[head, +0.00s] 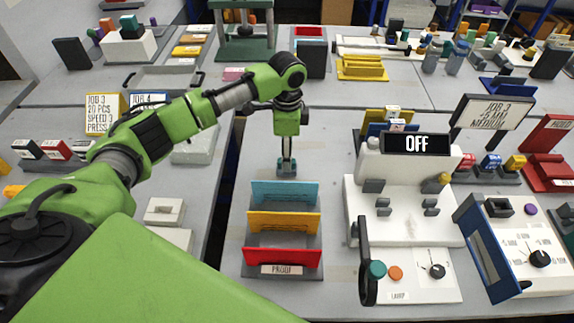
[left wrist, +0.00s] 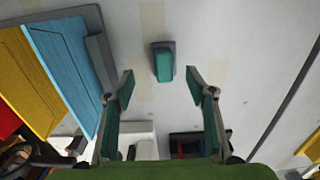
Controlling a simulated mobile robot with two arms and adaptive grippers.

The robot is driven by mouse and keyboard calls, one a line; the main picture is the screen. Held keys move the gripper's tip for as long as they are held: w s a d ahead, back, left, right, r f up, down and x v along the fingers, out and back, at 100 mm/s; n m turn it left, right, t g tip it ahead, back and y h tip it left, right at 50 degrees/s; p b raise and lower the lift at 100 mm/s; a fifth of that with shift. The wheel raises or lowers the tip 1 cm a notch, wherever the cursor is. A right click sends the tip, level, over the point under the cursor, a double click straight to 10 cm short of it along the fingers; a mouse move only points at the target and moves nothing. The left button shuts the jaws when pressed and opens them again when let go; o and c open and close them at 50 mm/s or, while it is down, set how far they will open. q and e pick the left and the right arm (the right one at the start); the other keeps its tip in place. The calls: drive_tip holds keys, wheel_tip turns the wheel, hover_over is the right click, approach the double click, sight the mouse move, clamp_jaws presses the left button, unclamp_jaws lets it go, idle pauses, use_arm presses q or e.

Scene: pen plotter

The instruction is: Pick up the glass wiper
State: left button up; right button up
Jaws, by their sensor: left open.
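The glass wiper seems to be the small teal block with a dark grey back (left wrist: 164,63), lying on the pale table top in the left wrist view. My left gripper (left wrist: 160,90) is open, its two teal-padded fingers apart, with the block centred between them and a little beyond the tips. No contact shows. In the head view my left gripper (head: 287,157) points down just behind the coloured rack, with the block (head: 287,173) small and partly hidden at its tips. My right gripper is not in view.
The PROOF rack with blue, yellow and red panels (head: 283,271) stands close in front of the gripper. A white machine with an OFF display (head: 402,205) stands to the right. Bare table lies around the block.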

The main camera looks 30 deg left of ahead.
use_arm(q)
drive_tip(key=shift+w+a+f+p, duration=0.15)
drive_tip(key=shift+f+p, duration=0.1)
drive_tip(key=shift+f, duration=1.15)
drive_tip(key=shift+w+a+f+p, duration=0.15)
drive_tip(key=shift+f+p, duration=0.1)
drive_tip(key=shift+f, duration=1.1)
drive_tip(key=shift+d, duration=0.1)
drive_tip(key=c, duration=1.1)
